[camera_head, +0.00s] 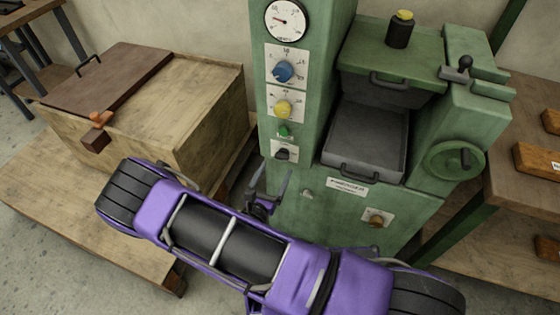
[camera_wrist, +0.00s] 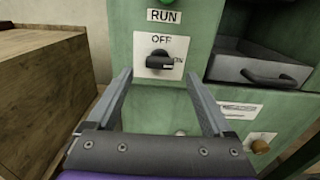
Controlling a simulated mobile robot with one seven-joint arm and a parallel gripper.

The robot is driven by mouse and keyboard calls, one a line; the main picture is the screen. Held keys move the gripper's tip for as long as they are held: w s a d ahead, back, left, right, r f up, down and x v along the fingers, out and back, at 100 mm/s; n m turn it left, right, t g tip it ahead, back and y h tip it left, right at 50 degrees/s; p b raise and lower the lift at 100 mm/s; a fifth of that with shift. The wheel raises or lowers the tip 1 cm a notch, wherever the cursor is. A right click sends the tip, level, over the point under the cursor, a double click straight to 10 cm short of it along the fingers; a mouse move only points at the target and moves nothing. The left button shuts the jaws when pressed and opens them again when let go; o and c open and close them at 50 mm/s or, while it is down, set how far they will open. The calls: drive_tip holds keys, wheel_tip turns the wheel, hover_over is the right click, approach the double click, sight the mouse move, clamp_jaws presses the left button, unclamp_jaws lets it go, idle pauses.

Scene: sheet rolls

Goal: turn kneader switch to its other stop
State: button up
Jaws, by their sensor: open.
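The kneader switch (camera_head: 283,154) is a black knob on a white plate, low on the green machine's left column. In the wrist view the switch (camera_wrist: 159,61) has OFF above it and ON to its right. Its bar lies roughly level, with one end towards ON. My gripper (camera_head: 271,182) is open and empty, in front of and slightly below the switch in the head view. In the wrist view my gripper's fingers (camera_wrist: 157,76) stand apart to either side below the switch, not touching it.
Above the switch are a green button (camera_head: 284,132), a yellow knob (camera_head: 283,109), a blue knob (camera_head: 283,71) and a gauge (camera_head: 286,20). A grey tray (camera_head: 366,142) with a handle juts out at right. A wooden crate (camera_head: 205,115) stands at left.

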sight(281, 159)
drive_tip(key=x, duration=0.5)
clamp_jaws()
idle(0.4)
